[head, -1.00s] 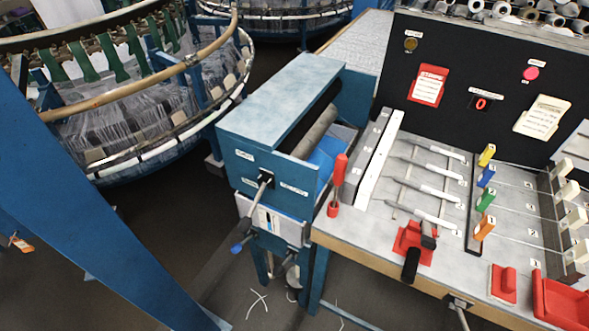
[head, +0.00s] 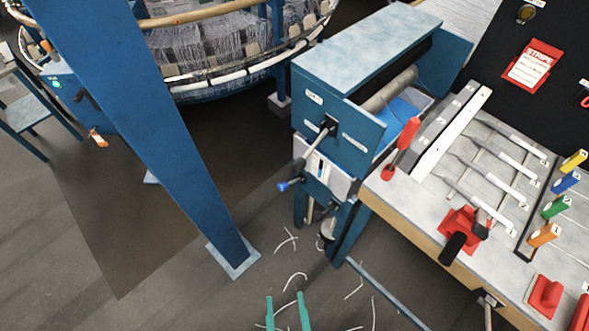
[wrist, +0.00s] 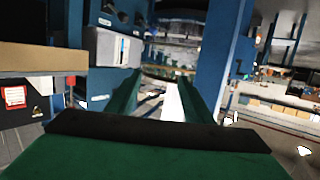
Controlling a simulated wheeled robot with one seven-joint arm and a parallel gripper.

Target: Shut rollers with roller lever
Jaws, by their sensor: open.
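The roller lever (head: 306,155) is a grey bar with a blue knob (head: 283,186) at its lower end, on the end face of the blue roller box (head: 342,113). It slants down to the left from its pivot. The grey roller (head: 388,90) lies inside the box, beside a blue sheet. My gripper (head: 287,310) shows its green fingers at the bottom of the head view, low and in front of the box, apart from the lever. It is open and empty. In the wrist view the fingers (wrist: 155,95) point toward the loom, with the box at upper left.
A blue slanted post (head: 150,130) stands left of the box, its foot on the floor. The workbench (head: 440,235) with red tools and coloured tags is at right. White thread scraps (head: 295,281) lie on the floor. The floor between post and box is clear.

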